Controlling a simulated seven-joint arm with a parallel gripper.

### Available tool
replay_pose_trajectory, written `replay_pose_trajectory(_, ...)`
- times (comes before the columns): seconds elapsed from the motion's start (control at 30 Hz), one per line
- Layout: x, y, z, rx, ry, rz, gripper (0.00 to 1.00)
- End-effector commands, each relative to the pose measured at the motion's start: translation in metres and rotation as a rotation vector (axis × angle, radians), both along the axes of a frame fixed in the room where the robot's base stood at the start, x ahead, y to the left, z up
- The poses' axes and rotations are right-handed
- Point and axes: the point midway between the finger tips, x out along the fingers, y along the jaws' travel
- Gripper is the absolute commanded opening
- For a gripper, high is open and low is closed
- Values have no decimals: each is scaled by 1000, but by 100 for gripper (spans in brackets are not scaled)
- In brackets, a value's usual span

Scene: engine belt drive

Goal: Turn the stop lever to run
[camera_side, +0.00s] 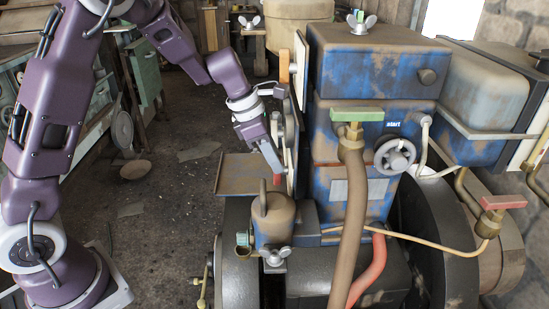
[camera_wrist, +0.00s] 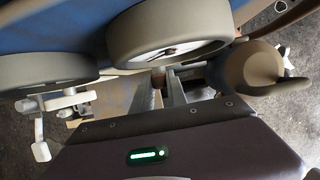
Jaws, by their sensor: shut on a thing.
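My gripper (camera_side: 274,170) is at the left side of the blue engine (camera_side: 350,80), pointing down and right. A small red tip (camera_side: 277,180) shows at its fingertips in the side view. In the wrist view my gripper (camera_wrist: 160,92) is shut on a narrow brownish piece (camera_wrist: 158,80), which looks like the stop lever. The fingers and a round dial hide most of it. No run or stop marking can be read, so I cannot tell the lever's position.
The round white-faced dial (camera_wrist: 168,42) is close above the fingertips. A tan can (camera_side: 273,218) stands just below my gripper, and an orange handle (camera_side: 284,67) is above it. A thick hose (camera_side: 350,225) and a handwheel (camera_side: 395,155) are to the right. Open floor lies left.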

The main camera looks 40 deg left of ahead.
Motion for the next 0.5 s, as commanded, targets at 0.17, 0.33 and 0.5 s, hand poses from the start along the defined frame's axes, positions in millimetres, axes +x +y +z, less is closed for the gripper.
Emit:
replay_pose_trajectory(0.17,-3,-6,1,84,-94,-1,0)
replay_pose_trajectory(0.33,-8,-7,-5,194,-187,2,0)
replay_pose_trajectory(0.5,-11,-7,-7,250,-234,1,0)
